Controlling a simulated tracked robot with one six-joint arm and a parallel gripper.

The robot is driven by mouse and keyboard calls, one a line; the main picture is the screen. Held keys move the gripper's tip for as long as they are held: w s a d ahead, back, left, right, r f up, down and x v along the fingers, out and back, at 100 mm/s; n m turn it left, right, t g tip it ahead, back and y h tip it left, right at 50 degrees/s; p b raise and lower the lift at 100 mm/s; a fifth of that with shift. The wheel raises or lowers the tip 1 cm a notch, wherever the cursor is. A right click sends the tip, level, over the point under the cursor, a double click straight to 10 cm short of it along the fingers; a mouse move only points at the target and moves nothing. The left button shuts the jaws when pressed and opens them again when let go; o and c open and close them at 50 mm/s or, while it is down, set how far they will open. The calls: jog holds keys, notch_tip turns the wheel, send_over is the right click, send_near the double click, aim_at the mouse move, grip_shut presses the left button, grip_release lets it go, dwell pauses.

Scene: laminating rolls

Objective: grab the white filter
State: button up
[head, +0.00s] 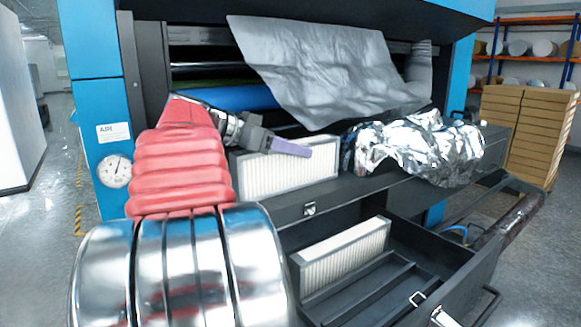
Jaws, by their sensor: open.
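A white pleated filter (290,170) in a grey frame stands upright on the dark ledge of the blue machine. A second white pleated filter (345,252) stands upright inside the open drawer below. My gripper (296,149) shows a purple finger pointing right, level with the top edge of the upper filter, in front of it or just above. It is open and empty; its other finger is not clearly seen. I cannot tell whether it touches the filter. My gripper and red-sleeved arm hide the upper filter's left top part.
Crumpled silver foil (420,150) lies on the ledge right of the upper filter. A grey sheet (325,75) hangs above. The open dark drawer (445,255) juts forward with latches. A pressure gauge (114,171) is on the left panel. Cardboard boxes (525,130) stand at right.

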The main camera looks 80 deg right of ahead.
jog(key=shift+c, duration=0.4)
grip_shut()
jog(key=shift+r, duration=0.1)
jog(key=shift+r, duration=4.95)
